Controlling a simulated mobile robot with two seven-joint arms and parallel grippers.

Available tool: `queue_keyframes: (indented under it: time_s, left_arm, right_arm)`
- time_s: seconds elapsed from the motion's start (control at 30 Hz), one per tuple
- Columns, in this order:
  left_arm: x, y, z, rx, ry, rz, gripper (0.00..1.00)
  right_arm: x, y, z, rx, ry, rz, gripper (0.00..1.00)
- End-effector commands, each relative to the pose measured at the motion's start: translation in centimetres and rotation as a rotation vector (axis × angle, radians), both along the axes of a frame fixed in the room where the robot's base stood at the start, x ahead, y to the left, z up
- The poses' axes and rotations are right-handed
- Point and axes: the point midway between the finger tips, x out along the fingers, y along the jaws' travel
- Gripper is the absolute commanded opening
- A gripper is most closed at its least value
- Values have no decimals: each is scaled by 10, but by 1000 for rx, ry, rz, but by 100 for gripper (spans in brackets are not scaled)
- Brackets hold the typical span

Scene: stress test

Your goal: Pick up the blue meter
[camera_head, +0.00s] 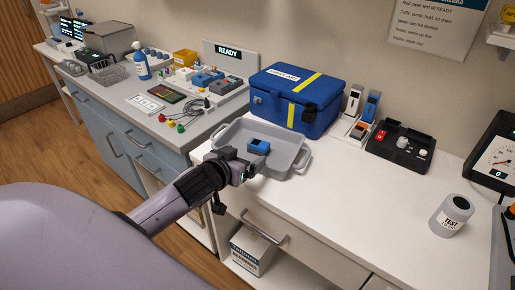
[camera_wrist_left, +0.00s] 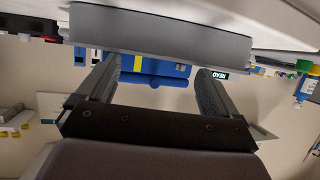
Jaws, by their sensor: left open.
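A small blue block-shaped device (camera_head: 258,146), which looks like the blue meter, lies in the grey tray (camera_head: 293,162) at the counter's front edge. My left gripper (camera_head: 254,168) is at the tray's near left side, close in front of the device and partly covering the tray. In the left wrist view the gripper (camera_wrist_left: 155,92) is open, with nothing between its fingers. The tray's grey outer wall (camera_wrist_left: 160,35) fills the upper part there, and the device cannot be made out. My right gripper is not in view.
A blue first-aid case (camera_head: 270,98) stands behind the tray. Another blue upright device (camera_head: 371,104) stands in a holder to its right. A black box (camera_head: 400,150) and a white TEST jar (camera_head: 452,214) are farther right. The counter between tray and jar is clear.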

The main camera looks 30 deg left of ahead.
Motion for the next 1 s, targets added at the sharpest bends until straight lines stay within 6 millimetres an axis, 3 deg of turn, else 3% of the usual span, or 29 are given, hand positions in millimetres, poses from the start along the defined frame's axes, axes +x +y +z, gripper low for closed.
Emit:
queue_keyframes:
  time_s: [0.6, 0.97, 1.0]
  left_arm:
    - [53, 9, -21, -1, 10, 3, 94]
    - [56, 8, -28, 0, 19, 1, 94]
    - [56, 8, -29, 1, 20, 1, 85]
  right_arm:
    - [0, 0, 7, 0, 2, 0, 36]
    - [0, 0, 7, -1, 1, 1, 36]
    - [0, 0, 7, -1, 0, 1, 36]
